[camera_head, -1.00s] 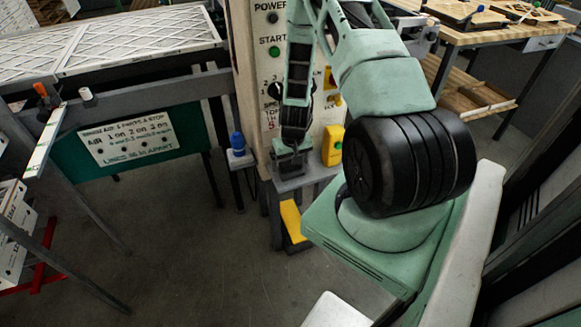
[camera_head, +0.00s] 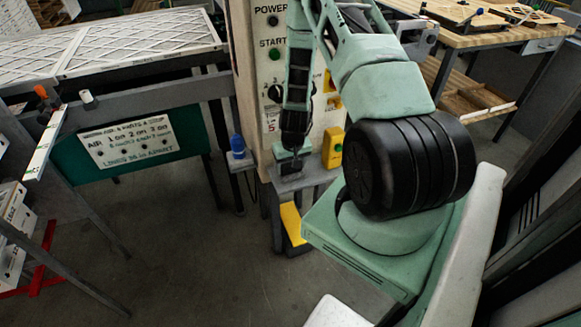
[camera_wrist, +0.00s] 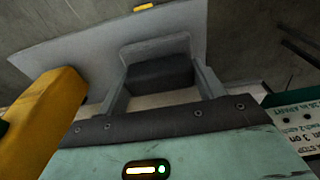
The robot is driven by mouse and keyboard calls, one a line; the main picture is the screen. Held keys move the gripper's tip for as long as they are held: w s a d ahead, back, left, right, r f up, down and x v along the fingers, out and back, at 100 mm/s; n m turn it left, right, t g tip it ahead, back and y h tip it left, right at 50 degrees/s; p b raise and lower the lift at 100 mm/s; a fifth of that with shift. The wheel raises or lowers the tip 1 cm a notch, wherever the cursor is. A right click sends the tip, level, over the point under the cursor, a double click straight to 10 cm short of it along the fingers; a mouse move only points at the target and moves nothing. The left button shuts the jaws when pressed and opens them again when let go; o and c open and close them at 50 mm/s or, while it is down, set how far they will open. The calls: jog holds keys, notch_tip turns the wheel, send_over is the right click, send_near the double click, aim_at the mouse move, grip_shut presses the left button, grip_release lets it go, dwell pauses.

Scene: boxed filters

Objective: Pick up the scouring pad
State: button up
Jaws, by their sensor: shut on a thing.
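The scouring pad (camera_wrist: 160,74) shows in the wrist view as a dark block with a lighter grey face beyond it. My gripper (camera_wrist: 161,82) has one finger on each side of the pad and is shut on it. In the head view my gripper (camera_head: 291,160) points down at the small grey shelf (camera_head: 315,176) in front of the control panel. The pad is small and dark there, mostly hidden by the gripper. I cannot tell whether it still touches the shelf.
A yellow box (camera_head: 333,147) stands on the shelf close to my gripper; in the wrist view it (camera_wrist: 42,122) is at the left. A blue knob (camera_head: 237,146) is left of the shelf. The control panel (camera_head: 272,75) rises just behind.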

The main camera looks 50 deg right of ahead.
notch_tip(320, 180, up, 7)
jog(key=shift+b, duration=0.85)
jog(key=s+a+p, duration=0.5)
jog(key=s+p, duration=0.1)
jog(key=s, duration=0.2)
jog(key=s+a+p, duration=0.5)
jog(key=s, duration=0.4)
jog(key=shift+a+f+p, duration=0.15)
jog(key=shift+a+p, duration=0.05)
jog(key=shift+p, duration=0.2)
jog(key=shift+o, duration=0.7)
